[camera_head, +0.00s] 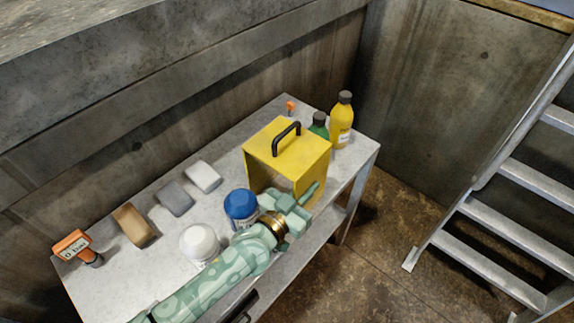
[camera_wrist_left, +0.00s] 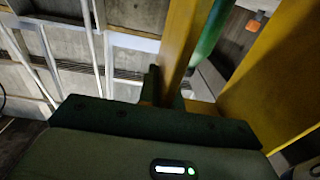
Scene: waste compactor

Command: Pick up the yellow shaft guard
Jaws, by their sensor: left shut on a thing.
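The yellow shaft guard (camera_head: 288,150) is a box-shaped cover with a black handle on top, standing on the grey bench near its right end. Its front side looks open. My left gripper (camera_head: 307,196) reaches in from the left at the guard's lower front. In the left wrist view, a yellow upright edge of the guard (camera_wrist_left: 180,45) runs between the fingers (camera_wrist_left: 165,85), and they are shut on it. In the head view my gripper hides part of the guard's lower front. My right gripper is not in view.
On the bench (camera_head: 110,285) stand a blue-lidded jar (camera_head: 240,205), a white-lidded jar (camera_head: 199,242), a yellow bottle (camera_head: 342,122) and a green bottle (camera_head: 319,126). Sponges, a brown block (camera_head: 134,225) and an orange meter (camera_head: 74,245) lie left. Metal stairs (camera_head: 500,220) stand at right.

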